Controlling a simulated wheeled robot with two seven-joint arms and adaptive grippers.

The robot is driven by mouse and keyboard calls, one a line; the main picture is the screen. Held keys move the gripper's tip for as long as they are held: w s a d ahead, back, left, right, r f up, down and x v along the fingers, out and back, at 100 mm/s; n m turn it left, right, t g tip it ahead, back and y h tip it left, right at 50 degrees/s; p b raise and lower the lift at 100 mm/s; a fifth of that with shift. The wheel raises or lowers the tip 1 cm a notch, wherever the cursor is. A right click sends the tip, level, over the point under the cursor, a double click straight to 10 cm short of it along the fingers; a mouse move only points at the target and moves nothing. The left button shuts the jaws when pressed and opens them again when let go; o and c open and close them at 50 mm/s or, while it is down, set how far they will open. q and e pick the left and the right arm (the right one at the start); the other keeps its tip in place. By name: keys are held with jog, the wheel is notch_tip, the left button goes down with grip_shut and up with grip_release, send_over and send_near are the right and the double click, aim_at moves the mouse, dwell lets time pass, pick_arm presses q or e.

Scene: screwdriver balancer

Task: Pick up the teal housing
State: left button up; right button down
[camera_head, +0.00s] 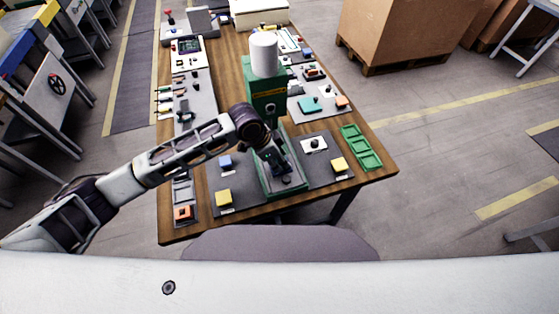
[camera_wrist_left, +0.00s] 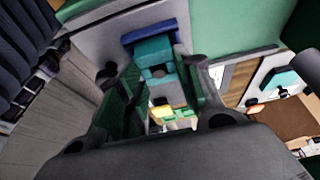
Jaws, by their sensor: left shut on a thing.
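My left gripper (camera_head: 276,160) reaches in from the left, low over the base of the green press (camera_head: 265,99). In the left wrist view, its two fingers (camera_wrist_left: 160,98) are shut on the teal housing (camera_wrist_left: 155,50), a blocky teal piece with a dark blue bar (camera_wrist_left: 150,32) at its far end. In the head view my gripper mostly hides the held piece. I cannot tell whether it touches the base. A flat teal part (camera_head: 310,104) lies on a grey mat right of the press. My right gripper is not in view.
A white cylinder (camera_head: 264,54) tops the press. Yellow blocks (camera_head: 223,197) (camera_head: 338,164) and a blue block (camera_head: 225,162) lie on mats beside it. Green trays (camera_head: 360,148) stand at the table's right edge, and an orange part (camera_head: 183,213) at the front left.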

aim_at(279, 163)
pick_arm(q)
notch_tip(279, 163, up, 10)
jog(key=shift+b, duration=0.4)
jog(key=shift+s+f, duration=0.15)
jog(key=shift+f, duration=0.05)
dwell(0.6)
